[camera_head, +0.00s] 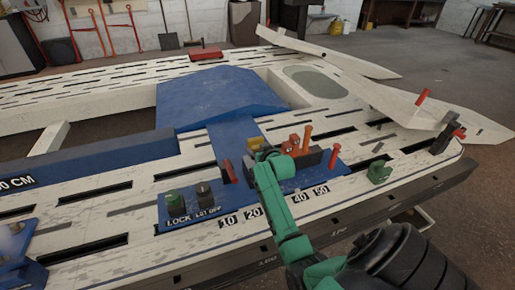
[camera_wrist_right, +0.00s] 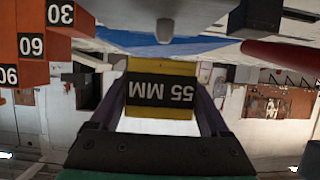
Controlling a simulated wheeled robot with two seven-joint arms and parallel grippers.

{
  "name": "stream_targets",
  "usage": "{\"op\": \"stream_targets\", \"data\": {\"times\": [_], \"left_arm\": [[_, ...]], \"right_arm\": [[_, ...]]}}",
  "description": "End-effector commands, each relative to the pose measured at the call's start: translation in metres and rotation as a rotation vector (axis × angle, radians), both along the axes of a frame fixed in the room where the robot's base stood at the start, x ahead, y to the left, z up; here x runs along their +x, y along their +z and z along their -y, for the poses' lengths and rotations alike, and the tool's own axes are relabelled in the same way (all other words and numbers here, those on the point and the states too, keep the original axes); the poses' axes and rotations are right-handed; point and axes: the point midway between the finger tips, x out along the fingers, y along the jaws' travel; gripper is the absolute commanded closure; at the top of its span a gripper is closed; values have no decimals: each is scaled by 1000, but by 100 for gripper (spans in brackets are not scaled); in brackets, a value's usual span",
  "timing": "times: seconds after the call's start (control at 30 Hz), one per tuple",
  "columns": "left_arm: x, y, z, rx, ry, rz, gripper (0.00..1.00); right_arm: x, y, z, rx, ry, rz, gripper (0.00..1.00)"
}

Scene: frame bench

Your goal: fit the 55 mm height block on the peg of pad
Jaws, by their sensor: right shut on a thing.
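My right gripper (camera_head: 268,153) reaches over the bench on its green arm. In the wrist view it (camera_wrist_right: 165,105) is shut on a yellow block (camera_wrist_right: 162,67) with a black label reading 55 MM upside down. My left gripper is not in view.
Orange numbered blocks (camera_wrist_right: 32,45) stand close at the left of the wrist view. The blue strip (camera_head: 215,208) carries two knobs and number labels. Red pins (camera_head: 334,156) and a green clamp (camera_head: 378,172) stand right of the gripper. The blue ramp (camera_head: 215,95) lies behind.

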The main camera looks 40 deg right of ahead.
Motion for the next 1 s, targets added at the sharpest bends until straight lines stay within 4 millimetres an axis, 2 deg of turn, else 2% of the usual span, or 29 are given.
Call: {"op": "stream_targets", "data": {"times": [1.0], "left_arm": [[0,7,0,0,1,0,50]], "right_arm": [[0,3,0,-4,-1,6,100]]}}
